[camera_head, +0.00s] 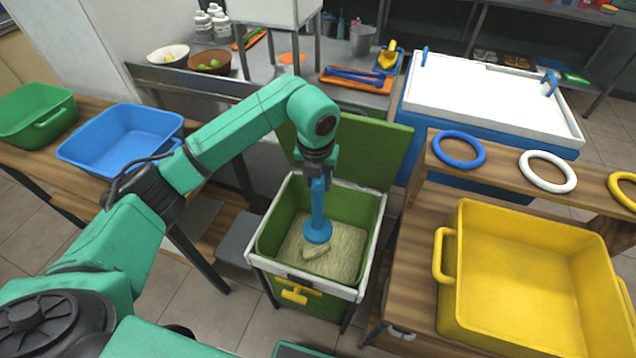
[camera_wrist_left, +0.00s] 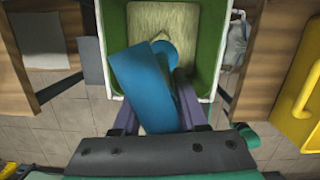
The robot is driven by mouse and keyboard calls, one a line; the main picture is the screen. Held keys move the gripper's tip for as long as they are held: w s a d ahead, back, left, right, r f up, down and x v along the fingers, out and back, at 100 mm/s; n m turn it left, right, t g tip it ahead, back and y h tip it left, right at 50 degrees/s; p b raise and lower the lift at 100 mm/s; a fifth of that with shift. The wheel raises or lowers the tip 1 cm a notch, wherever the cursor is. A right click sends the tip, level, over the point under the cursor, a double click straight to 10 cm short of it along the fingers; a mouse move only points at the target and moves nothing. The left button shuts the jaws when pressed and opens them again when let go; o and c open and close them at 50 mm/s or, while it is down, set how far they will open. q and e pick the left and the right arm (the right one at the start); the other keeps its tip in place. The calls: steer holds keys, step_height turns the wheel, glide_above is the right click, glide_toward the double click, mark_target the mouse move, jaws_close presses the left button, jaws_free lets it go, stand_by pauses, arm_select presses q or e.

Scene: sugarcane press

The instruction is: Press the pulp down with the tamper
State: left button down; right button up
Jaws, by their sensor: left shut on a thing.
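My left gripper (camera_head: 318,168) is shut on the handle of the blue tamper (camera_head: 318,208) and holds it nearly upright inside the green-lined press box (camera_head: 376,228). The tamper's round foot is down at the pale pulp (camera_head: 343,252), near its middle; I cannot tell whether it touches firmly. A small raised lump of pulp lies just in front of the foot. In the left wrist view the tamper (camera_wrist_left: 145,85) fills the space between the fingers, with pulp (camera_wrist_left: 190,20) beyond it. The green lid (camera_head: 375,155) stands open behind the box. My right gripper is not in view.
A yellow bin (camera_head: 530,275) stands on the wooden table at right, below a shelf with blue, white and yellow rings. A blue tub (camera_head: 120,140) and green tub (camera_head: 35,112) are at left. The yellow handle (camera_head: 297,292) sticks out from the box front.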

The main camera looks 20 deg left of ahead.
arm_select(q)
step_height(320, 180, up, 6)
steer(key=p, duration=0.3)
steer(key=shift+r, duration=0.1)
stand_by(0.4)
